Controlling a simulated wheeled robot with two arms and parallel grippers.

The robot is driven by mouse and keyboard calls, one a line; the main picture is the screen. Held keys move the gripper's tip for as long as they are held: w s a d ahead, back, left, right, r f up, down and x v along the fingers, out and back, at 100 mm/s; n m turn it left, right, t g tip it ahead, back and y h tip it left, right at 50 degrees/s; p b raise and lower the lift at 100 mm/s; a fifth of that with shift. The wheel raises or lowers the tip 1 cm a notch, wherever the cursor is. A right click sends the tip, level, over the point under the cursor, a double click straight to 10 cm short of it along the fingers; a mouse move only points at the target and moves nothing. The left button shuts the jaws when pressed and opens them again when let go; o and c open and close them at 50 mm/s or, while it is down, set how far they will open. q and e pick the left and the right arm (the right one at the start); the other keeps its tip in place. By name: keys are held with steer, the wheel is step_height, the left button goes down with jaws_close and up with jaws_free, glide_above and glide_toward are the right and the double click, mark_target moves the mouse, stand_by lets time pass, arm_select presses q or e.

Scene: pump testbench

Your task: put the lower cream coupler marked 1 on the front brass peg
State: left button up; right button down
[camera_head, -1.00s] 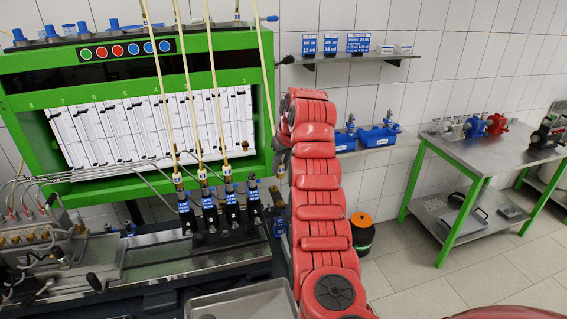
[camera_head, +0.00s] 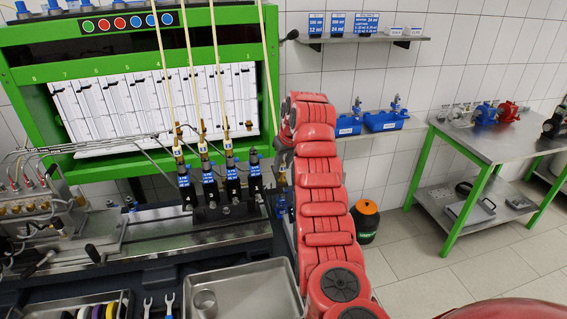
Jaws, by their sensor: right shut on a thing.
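My right gripper (camera_head: 283,160) is at the far end of my red arm, mostly hidden by it. The rightmost cream line (camera_head: 267,70) runs down to this gripper, which is shut on its lower end, the cream coupler. The coupler and its mark are hidden. The rightmost black holder (camera_head: 254,176) has no cream line on it and stands just left of the gripper. The other cream lines end in brass fittings above the holders to its left. A small brass piece (camera_head: 249,126) shows above the rightmost holder; I cannot tell if it is the front peg. My left gripper is out of view.
The green test bench (camera_head: 160,48) with its white gauge panel (camera_head: 150,105) stands behind the holders. Thin metal pipes cross in front of the panel. An empty-looking metal tray (camera_head: 240,290) with a small cup (camera_head: 205,303) lies at the front. A steel table (camera_head: 520,150) stands far right.

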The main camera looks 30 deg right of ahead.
steer(key=shift+b, duration=0.65)
stand_by(1.3)
steer(key=shift+f+b, duration=0.5)
steer(key=shift+b, duration=0.1)
steer(key=shift+r, duration=0.1)
steer(key=shift+b, duration=0.5)
stand_by(1.0)
steer(key=shift+f+b, duration=0.45)
steer(key=shift+f, duration=0.15)
steer(key=c, duration=0.9)
jaws_free()
